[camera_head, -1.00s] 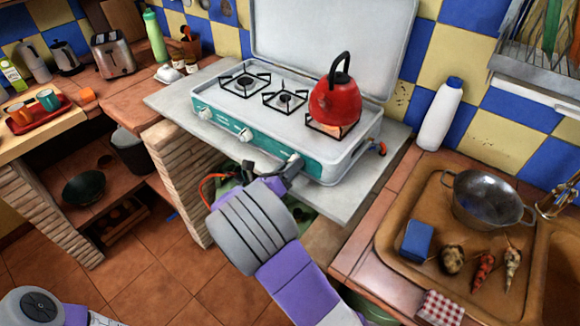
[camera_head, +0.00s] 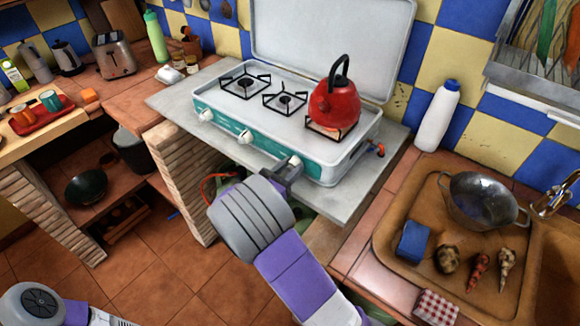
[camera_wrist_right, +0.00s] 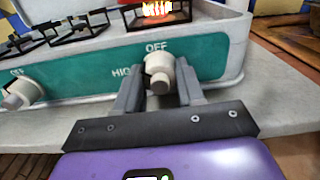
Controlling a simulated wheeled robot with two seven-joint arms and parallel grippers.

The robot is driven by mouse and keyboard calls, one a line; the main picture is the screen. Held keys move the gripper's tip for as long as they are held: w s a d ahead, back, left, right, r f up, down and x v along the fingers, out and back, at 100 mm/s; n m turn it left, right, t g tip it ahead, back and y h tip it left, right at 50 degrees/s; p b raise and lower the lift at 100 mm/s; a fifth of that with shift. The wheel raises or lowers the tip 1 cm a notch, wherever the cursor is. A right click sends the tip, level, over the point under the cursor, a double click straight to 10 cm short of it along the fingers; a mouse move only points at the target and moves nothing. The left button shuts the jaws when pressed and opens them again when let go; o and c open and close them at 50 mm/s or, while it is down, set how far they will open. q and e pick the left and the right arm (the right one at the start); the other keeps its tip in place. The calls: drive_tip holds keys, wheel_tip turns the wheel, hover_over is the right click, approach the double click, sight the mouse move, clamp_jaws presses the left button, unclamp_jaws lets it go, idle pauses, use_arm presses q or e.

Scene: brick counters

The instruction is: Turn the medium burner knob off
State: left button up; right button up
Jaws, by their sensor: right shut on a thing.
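The gas stove (camera_head: 320,165) has a green front panel with three white knobs: a left knob (camera_head: 205,115), a middle knob (camera_head: 245,136) and a right knob (camera_head: 296,161). My right gripper (camera_head: 292,170) is at the right knob, below the red kettle (camera_head: 334,103). In the right wrist view, my right gripper (camera_wrist_right: 158,84) has its fingers on both sides of this knob (camera_wrist_right: 159,70), shut on it. "OFF" is printed above it and "HIGH" is partly hidden at its left. A flame (camera_wrist_right: 155,11) burns on the burner behind. My left gripper is out of view.
The raised lid (camera_head: 335,45) stands behind the burners. A grey slab (camera_head: 165,98) lies under the stove. A white bottle (camera_head: 437,115), a metal pot (camera_head: 483,198) and vegetables stand on the right counter.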

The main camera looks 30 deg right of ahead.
drive_tip(key=m+b, duration=0.1)
drive_tip(key=m, duration=0.3)
drive_tip(key=shift+f+m, duration=0.1)
drive_tip(key=shift+m, duration=0.2)
drive_tip(key=m+b, duration=0.2)
drive_tip(key=m, duration=0.3)
drive_tip(key=shift+m, duration=0.4)
drive_tip(key=shift+b, duration=0.35)
drive_tip(key=o, duration=0.8)
drive_tip(key=shift+c, duration=0.2)
drive_tip(key=shift+a, duration=0.15)
drive_tip(key=p+v, duration=0.1)
drive_tip(key=v, duration=0.5)
drive_tip(key=shift+p, duration=0.4)
drive_tip(key=shift+s+a, duration=0.35)
drive_tip(key=shift+a, duration=0.25)
